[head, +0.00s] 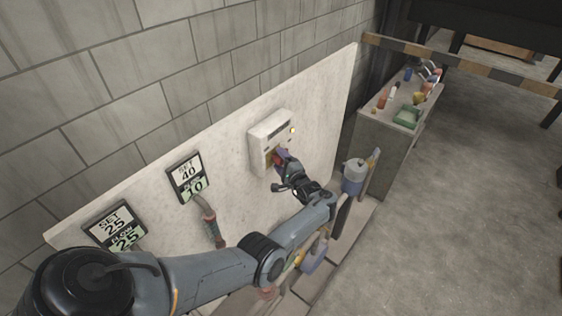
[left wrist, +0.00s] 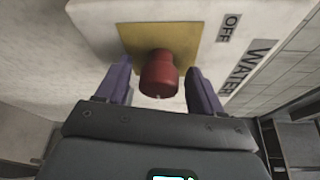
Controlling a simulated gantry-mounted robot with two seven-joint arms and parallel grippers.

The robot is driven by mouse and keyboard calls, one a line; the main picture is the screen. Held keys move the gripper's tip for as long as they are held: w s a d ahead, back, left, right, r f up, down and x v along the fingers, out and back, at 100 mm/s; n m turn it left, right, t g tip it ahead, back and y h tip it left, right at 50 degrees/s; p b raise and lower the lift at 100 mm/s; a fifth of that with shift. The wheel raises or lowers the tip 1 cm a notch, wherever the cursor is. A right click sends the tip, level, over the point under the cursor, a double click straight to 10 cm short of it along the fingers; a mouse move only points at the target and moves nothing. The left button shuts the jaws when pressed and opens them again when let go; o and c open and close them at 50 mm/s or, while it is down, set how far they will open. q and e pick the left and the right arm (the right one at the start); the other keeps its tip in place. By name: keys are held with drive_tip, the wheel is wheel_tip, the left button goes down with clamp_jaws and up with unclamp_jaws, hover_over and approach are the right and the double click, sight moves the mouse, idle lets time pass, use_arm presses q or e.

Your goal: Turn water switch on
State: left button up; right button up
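The water switch (left wrist: 159,74) is a red knob on a yellow plate (left wrist: 190,45), set in a white box marked WATER and OFF. The white box (head: 268,134) is on the pale wall panel in the head view. My left gripper (left wrist: 161,88) is open, with one purple finger on each side of the red knob. Gaps show between the fingers and the knob. In the head view my left gripper (head: 280,158) is at the lower front of the box and hides most of the knob. My right gripper is not in view.
Two displays, one reading SET 40 (head: 187,170) and one SET 25 (head: 115,225), are on the panel to the left. A hose (head: 211,225) hangs below. A cabinet (head: 385,140) with several small items stands at right. The floor beyond is clear.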

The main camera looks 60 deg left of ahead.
use_arm(q)
drive_tip(key=shift+d, duration=0.5)
drive_tip(key=d+r+p, duration=0.1)
drive_tip(key=d, duration=0.8)
drive_tip(key=shift+s+d, duration=0.2)
drive_tip(key=shift+d, duration=0.2)
drive_tip(key=shift+f, duration=0.1)
